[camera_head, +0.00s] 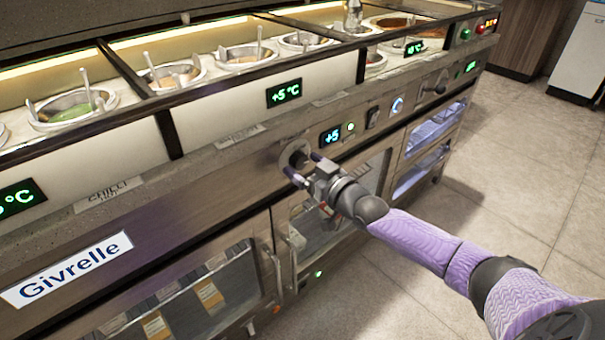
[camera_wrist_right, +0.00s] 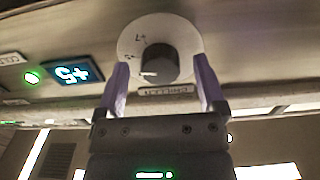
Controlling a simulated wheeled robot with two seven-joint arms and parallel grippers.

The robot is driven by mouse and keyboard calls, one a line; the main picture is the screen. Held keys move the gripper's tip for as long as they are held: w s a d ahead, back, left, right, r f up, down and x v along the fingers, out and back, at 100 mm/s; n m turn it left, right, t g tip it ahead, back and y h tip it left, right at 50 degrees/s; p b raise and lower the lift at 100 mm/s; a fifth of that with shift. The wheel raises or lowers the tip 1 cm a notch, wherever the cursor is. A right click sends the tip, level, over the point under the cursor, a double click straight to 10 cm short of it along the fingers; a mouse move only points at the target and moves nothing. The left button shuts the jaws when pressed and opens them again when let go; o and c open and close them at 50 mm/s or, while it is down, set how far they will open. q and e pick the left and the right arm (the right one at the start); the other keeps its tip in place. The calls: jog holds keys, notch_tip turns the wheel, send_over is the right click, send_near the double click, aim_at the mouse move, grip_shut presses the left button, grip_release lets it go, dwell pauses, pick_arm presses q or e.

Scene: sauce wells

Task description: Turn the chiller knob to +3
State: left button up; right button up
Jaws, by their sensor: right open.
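The chiller knob (camera_head: 297,157) is a dark round knob on a pale dial plate, on the front panel of the counter. In the right wrist view the knob (camera_wrist_right: 151,62) shows a white pointer line, and the plate around it has small marks. A small display (camera_head: 332,135) beside it reads +5, and it also shows upside down in the wrist view (camera_wrist_right: 72,74). My right gripper (camera_head: 304,167) is open in front of the knob, its purple fingers on either side of it in the wrist view (camera_wrist_right: 162,85). Contact cannot be told. My left gripper is out of view.
A larger display (camera_head: 284,93) above also reads +5 °C. A rocker switch (camera_head: 373,117), a lit blue-ringed button (camera_head: 397,105) and another knob (camera_head: 440,82) sit further right on the panel. Sauce wells (camera_head: 170,75) line the top. Door handles (camera_head: 296,245) stand below. Open floor lies to the right.

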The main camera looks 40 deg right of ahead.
jog(key=shift+w, duration=0.1)
jog(key=shift+c, duration=1.1)
jog(key=c, duration=0.7)
grip_shut()
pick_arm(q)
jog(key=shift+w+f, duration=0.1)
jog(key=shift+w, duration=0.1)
